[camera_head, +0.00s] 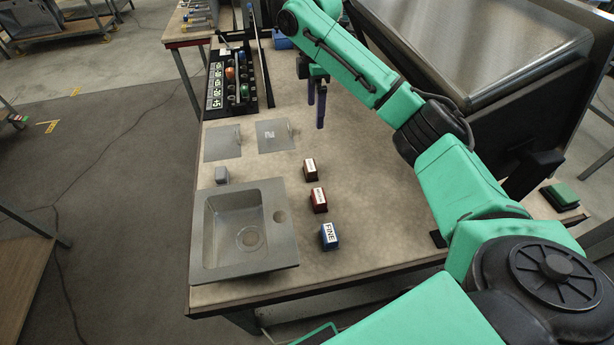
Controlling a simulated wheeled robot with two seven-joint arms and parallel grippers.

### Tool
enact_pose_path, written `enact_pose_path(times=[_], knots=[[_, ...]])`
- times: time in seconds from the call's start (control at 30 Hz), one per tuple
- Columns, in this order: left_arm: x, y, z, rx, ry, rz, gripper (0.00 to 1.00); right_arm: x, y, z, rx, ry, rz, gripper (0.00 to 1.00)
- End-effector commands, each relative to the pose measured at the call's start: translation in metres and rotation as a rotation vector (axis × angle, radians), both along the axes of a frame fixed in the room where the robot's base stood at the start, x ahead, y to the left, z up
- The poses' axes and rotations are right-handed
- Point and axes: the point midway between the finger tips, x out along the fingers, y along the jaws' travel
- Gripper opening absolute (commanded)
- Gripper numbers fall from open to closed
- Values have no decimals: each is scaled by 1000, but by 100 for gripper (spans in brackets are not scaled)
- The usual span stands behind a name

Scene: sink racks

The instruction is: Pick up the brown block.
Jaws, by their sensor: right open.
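The brown block (310,170) is small and dark with a white label on top. It stands on the table to the right of the sink, at the far end of a short row of blocks. My right gripper (316,104) is open and empty, its two dark fingers pointing down. It is above the table, beyond the brown block and apart from it. My left gripper does not show.
A dark red block (319,200) and a blue block (329,237) marked FINE stand nearer.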

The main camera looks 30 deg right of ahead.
Motion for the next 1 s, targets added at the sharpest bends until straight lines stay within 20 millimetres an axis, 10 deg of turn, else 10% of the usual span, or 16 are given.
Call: enact_pose_path(times=[0.1, 0.3, 1.0], knots=[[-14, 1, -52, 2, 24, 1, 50, 0, 0, -51, 0, 1, 0, 100], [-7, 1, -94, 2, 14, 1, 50, 1, 0, -94, 0, 0, 0, 100], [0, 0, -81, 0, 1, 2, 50, 3, -2, -215, -1, 4, -2, 100]])
